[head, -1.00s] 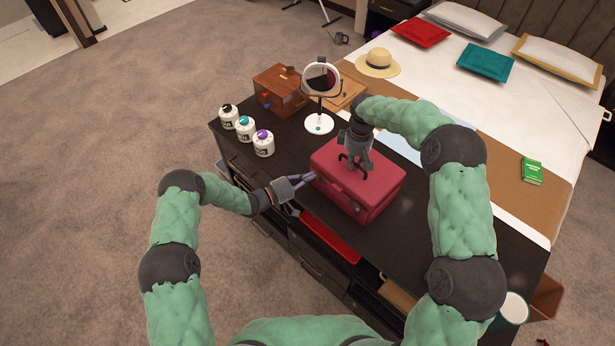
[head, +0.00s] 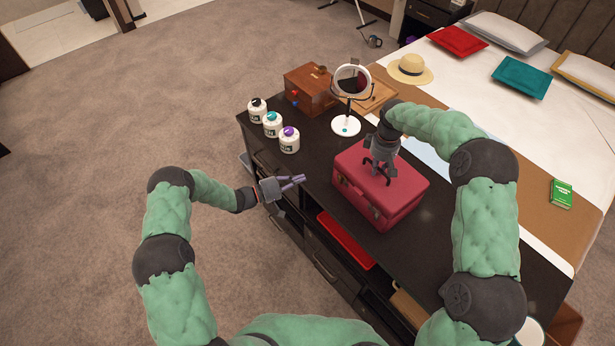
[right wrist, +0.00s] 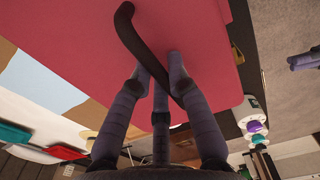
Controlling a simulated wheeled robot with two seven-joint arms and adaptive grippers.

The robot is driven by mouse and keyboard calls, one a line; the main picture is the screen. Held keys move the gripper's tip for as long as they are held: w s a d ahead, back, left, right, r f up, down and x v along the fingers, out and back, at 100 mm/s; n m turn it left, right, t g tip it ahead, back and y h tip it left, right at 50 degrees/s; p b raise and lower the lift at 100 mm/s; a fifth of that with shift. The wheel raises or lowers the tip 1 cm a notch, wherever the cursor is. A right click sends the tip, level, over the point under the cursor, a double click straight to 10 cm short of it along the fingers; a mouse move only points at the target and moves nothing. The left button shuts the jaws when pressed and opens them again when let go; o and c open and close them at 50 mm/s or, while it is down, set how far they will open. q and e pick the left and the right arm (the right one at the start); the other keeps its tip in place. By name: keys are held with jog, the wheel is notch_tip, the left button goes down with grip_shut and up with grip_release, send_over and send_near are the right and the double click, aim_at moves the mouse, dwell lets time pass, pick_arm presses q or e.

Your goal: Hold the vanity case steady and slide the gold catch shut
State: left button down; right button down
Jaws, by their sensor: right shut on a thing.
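The red vanity case (head: 408,187) stands lid down on the dark cabinet top, its front facing lower left. Two small fittings show on that front, one near the left corner (head: 343,181) and one further right (head: 376,212); whether the gold catch is shut is too small to tell. My right gripper (head: 377,180) is shut on the dark handle (right wrist: 132,38) on the lid; the right wrist view shows its fingers around the handle strap. My left gripper (head: 301,180) is apart from the case, just left of its front, with nothing visible in it; its finger gap is unclear.
Several white jars (head: 273,124) stand behind my left gripper. A round mirror (head: 346,126) and a wooden box (head: 312,90) stand behind the case. A red tray (head: 346,240) shows below the cabinet's front edge. The bed (head: 475,90) adjoins the far side.

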dwell(0.4)
jog(key=c, duration=1.1)
grip_release()
